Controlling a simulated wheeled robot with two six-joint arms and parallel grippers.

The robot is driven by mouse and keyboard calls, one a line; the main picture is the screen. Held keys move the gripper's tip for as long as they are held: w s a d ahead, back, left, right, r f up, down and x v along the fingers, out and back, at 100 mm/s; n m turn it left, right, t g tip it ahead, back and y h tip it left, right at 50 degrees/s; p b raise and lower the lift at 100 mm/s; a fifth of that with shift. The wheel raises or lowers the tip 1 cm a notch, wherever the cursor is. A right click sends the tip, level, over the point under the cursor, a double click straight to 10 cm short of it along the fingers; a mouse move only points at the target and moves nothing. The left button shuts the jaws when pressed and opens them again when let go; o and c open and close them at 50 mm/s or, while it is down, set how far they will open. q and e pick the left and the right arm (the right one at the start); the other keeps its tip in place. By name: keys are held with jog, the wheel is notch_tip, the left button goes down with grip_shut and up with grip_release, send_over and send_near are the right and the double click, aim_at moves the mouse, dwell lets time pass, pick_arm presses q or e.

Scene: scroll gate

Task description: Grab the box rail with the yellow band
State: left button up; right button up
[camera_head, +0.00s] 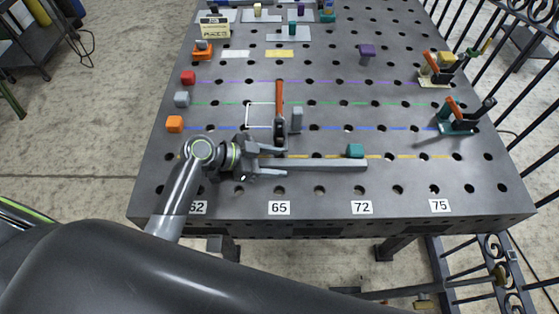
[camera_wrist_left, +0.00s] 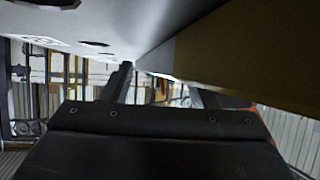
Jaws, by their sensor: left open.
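The grey box rail (camera_head: 325,164) lies lengthwise along the front of the table, close to a yellow line. In the left wrist view a long bar fills the upper right, with a broad yellow-brown band (camera_wrist_left: 245,50) near the camera and grey farther off. In the head view the band is hidden behind my gripper. My left gripper (camera_head: 284,162) is open at the rail's left end, its fingers on either side of the rail as seen from above. The fingers also show in the wrist view (camera_wrist_left: 162,90). Contact cannot be told. My right gripper is not in view.
The perforated table (camera_head: 400,205) is clear at its front right. A red-handled clamp (camera_head: 279,105) stands just behind my gripper. A teal block (camera_head: 355,151) sits behind the rail's right end. Two clamps stand right, one green-based (camera_head: 458,125). Orange block (camera_head: 175,124) at left.

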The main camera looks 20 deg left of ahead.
pick_arm(q)
jog(key=shift+d+f, duration=0.1)
grip_shut()
dwell(0.3)
jog(key=shift+w+r, duration=0.1)
jog(key=shift+r, duration=0.1)
